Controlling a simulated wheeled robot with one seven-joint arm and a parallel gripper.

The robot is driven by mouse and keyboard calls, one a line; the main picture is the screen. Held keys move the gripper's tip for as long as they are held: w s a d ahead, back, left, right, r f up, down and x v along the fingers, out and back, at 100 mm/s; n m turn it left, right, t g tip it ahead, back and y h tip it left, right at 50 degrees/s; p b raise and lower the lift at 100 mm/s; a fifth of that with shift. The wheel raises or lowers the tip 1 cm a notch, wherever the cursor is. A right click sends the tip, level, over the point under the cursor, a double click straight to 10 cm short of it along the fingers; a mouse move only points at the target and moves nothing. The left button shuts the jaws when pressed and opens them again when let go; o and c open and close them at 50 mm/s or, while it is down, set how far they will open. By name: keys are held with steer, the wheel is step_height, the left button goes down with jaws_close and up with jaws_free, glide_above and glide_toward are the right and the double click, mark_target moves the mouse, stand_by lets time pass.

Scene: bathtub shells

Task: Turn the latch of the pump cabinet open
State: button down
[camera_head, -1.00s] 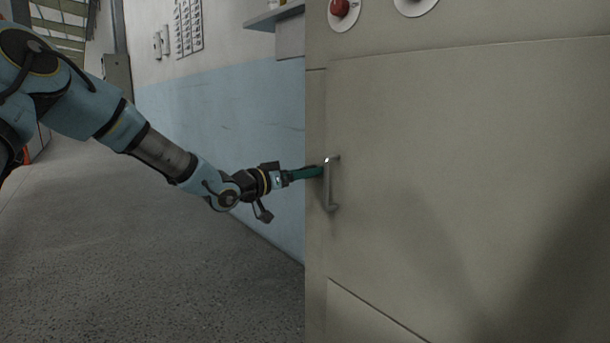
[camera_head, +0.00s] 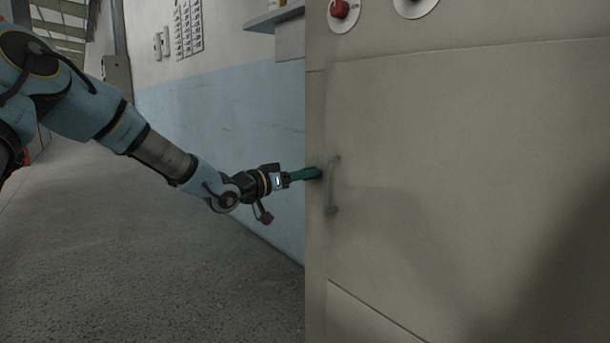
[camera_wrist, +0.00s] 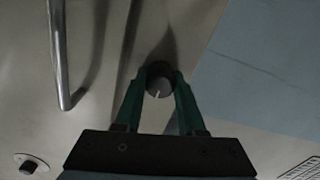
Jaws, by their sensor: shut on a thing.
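The pump cabinet (camera_head: 460,180) fills the right of the head view, its door closed. My gripper (camera_head: 318,173) has its green fingers at the cabinet's left edge strip, just left of the door handle. In the wrist view my gripper (camera_wrist: 163,75) is shut on the latch (camera_wrist: 159,83), a small dark round knob with a pale pointer line. One finger lies on each side of it. The latch is hidden behind the fingers in the head view.
A metal bar handle (camera_head: 333,186) stands close to the right of my fingers; it also shows in the wrist view (camera_wrist: 59,55). A red knob (camera_head: 340,9) sits above the door. A blue and white wall (camera_head: 225,125) and open floor (camera_head: 150,270) lie to the left.

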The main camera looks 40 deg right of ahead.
stand_by(0.3)
steer(key=m+b, duration=0.2)
steer(key=m, duration=0.2)
steer(key=shift+f, duration=0.15)
steer(key=m+b, duration=0.3)
steer(key=m, duration=0.1)
steer(key=shift+m, duration=0.3)
steer(key=m+b, duration=0.4)
steer(key=shift+s+f, duration=0.1)
steer(key=shift+f, duration=0.05)
steer(key=m+b, duration=0.4)
steer(key=m, duration=0.1)
steer(key=shift+r+m+b, duration=0.2)
steer(key=shift+m+b, duration=0.1)
steer(key=c, duration=0.5)
jaws_free()
